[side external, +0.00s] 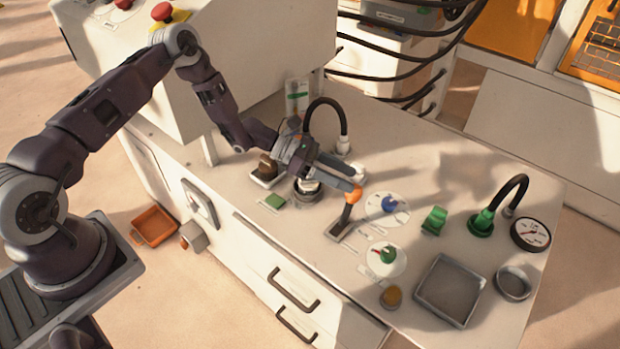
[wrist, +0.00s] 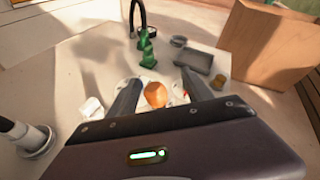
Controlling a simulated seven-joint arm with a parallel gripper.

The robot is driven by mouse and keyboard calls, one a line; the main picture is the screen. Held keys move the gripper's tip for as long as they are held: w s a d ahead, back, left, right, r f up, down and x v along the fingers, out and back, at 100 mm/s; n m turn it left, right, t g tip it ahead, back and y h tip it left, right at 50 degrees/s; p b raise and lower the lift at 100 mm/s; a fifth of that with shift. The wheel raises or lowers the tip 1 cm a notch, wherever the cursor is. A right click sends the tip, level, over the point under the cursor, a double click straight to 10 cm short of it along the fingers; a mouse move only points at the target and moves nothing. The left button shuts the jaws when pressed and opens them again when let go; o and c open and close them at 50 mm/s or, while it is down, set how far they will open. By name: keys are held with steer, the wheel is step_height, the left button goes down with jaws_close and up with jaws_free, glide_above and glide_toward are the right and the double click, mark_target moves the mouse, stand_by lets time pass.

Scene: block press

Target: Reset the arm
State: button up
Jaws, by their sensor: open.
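My gripper (side external: 353,180) is over the white worktop (side external: 460,195), with its fingers reaching toward the orange-knobbed lever (side external: 346,212). Its fingertips are close to the orange knob; I cannot tell whether they touch it. In the wrist view my gripper (wrist: 160,92) is open, its two fingers apart. The orange knob (wrist: 156,95) shows between them, with no grip on it visible. My arm is stretched out from its base at the left. Part of the worktop beneath my gripper is hidden by it.
Around my gripper stand a black hose (side external: 327,101), a blue dial (side external: 389,205) and a green dial (side external: 387,255). Farther right are a green switch (side external: 434,221), a green-based hose (side external: 482,223), a gauge (side external: 530,234) and a grey tray (side external: 448,291). A console (side external: 200,70) rises behind.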

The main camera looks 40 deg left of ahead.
steer(key=s+d+r+m+g+y, duration=0.25)
steer(key=s+r+m, duration=0.5)
steer(key=r, duration=0.45)
steer(key=s+d+r+m+g+y, duration=0.1)
steer(key=s+r+m+g, duration=0.2)
steer(key=s+r+m, duration=0.6)
steer(key=s+a+r+m+t+y, duration=0.2)
steer(key=s+a+r+m+y, duration=0.1)
steer(key=s, duration=0.3)
steer(key=s+a+r+m+t+y, duration=0.1)
steer(key=s+a+r+m+y, duration=0.2)
steer(key=s+a, duration=0.2)
steer(key=s+a+r+m+t+y, duration=0.2)
steer(key=s+a+r+m+y, duration=0.1)
steer(key=s, duration=0.5)
steer(key=shift+s+a+m+t, duration=0.3)
steer(key=shift+a+m+t, duration=0.05)
steer(key=shift+a, duration=0.4)
steer(key=shift+r, duration=0.15)
